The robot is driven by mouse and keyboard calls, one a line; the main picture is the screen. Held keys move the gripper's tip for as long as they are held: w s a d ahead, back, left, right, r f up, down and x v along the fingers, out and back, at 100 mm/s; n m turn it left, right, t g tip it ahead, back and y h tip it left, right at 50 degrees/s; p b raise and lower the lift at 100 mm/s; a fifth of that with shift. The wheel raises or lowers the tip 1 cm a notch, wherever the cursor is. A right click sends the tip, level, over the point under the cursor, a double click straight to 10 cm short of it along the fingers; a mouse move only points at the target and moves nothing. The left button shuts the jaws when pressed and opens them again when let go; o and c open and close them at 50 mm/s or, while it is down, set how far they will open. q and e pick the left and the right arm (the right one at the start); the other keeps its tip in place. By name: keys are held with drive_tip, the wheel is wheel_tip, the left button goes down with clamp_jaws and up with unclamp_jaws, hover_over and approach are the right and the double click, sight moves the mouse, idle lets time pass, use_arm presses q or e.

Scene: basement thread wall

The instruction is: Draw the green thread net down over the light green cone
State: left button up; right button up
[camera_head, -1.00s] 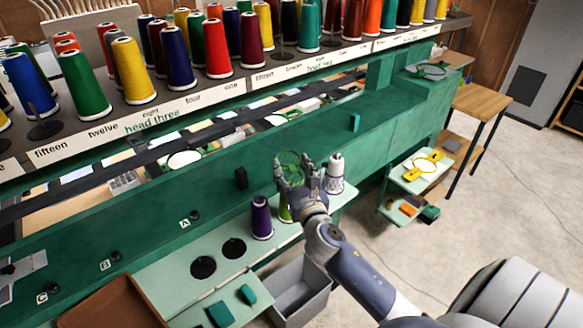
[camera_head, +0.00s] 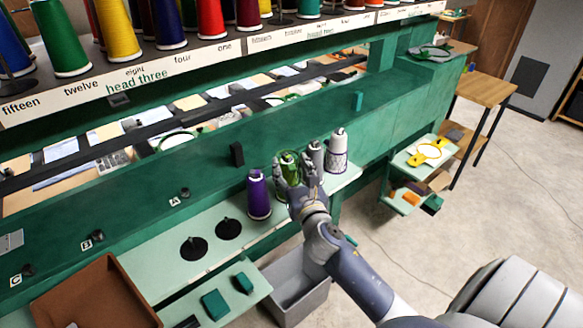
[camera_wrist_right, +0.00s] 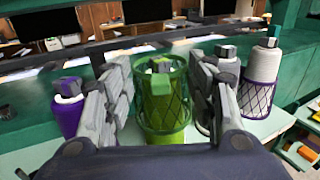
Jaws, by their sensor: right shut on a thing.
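The light green cone (camera_head: 290,159) stands on the pale green shelf in the head view, partly hidden by my right gripper (camera_head: 300,182). In the right wrist view the cone (camera_wrist_right: 160,100) is upright between my fingers. The green thread net (camera_wrist_right: 184,106) is around the cone, with one green ring near the cone's top and another lower down. Some of the cone shows below the lower ring. My right gripper (camera_wrist_right: 161,88) is shut on the net, one finger on each side. My left gripper is not in view.
A purple cone (camera_head: 258,196) stands close on the left. A white cone in a purple net (camera_head: 337,151) and a plain pale cone (camera_head: 316,157) stand close on the right. Two empty dark discs (camera_head: 228,229) are further left. A grey bin (camera_head: 297,288) is below the shelf.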

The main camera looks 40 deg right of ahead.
sight(292, 185)
wheel_tip(292, 185, down, 2)
drive_tip(key=shift+f+b, duration=0.1)
drive_tip(key=shift+b, duration=0.5)
drive_tip(key=shift+f+b, duration=0.65)
drive_tip(key=shift+f, duration=0.25)
drive_tip(key=shift+f+b, duration=0.5)
drive_tip(key=shift+f, duration=0.15)
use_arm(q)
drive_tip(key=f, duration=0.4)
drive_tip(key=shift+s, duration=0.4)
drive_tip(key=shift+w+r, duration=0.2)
use_arm(e)
drive_tip(key=shift+s, duration=0.1)
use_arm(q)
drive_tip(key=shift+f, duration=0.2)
use_arm(e)
drive_tip(key=shift+f, duration=0.25)
drive_tip(key=shift+f, duration=0.15)
drive_tip(key=o, duration=0.8)
